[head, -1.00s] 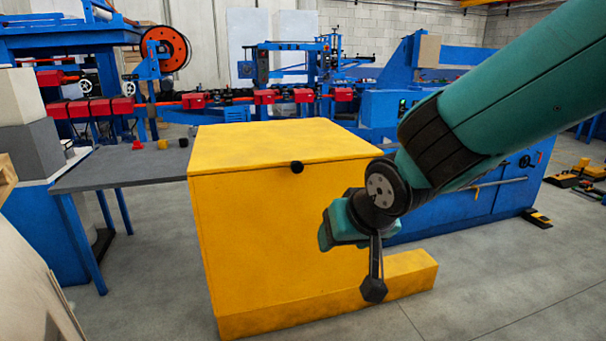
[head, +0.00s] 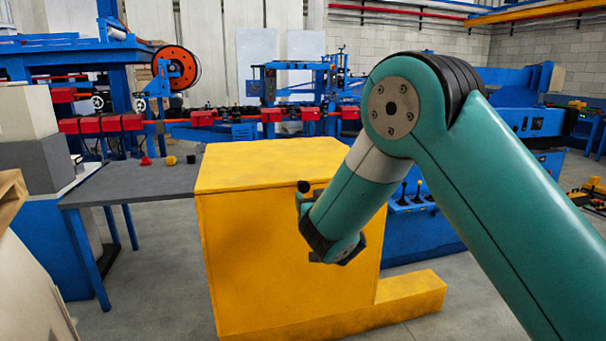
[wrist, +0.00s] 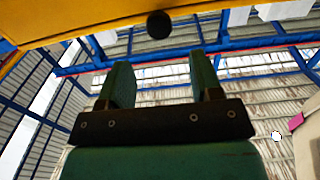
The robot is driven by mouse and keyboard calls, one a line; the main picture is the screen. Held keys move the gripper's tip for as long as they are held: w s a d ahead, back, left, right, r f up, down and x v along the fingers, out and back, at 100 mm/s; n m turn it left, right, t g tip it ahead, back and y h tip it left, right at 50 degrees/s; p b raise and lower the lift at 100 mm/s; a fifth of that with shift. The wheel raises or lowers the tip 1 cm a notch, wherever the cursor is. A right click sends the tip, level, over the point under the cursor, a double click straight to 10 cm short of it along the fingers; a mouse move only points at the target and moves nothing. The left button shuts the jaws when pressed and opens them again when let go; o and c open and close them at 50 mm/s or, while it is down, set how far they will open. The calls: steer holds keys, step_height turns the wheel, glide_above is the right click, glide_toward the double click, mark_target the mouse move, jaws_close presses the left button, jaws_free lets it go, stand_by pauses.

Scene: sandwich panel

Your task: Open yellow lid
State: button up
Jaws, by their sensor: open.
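The yellow lid (head: 270,163) lies flat and closed on top of the yellow box (head: 250,260) in the head view. A small black knob (head: 304,187) sticks out at the lid's front edge, and it also shows in the wrist view (wrist: 159,25). My gripper is in front of the box near the knob, mostly hidden behind my wrist in the head view. In the wrist view my gripper (wrist: 160,75) is open and empty, with two green fingers pointing up. The knob is beyond the fingertips, roughly between them, apart from both.
A grey table (head: 130,182) with small red, yellow and black items stands left of the box. A low yellow ledge (head: 415,295) juts out at the box's lower right. Blue machinery (head: 410,225) stands behind. Grey floor is open at right front.

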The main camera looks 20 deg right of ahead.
mark_target(304, 187)
steer(key=w+p, duration=0.3)
steer(key=w, duration=0.6)
steer(key=shift+w, duration=0.2)
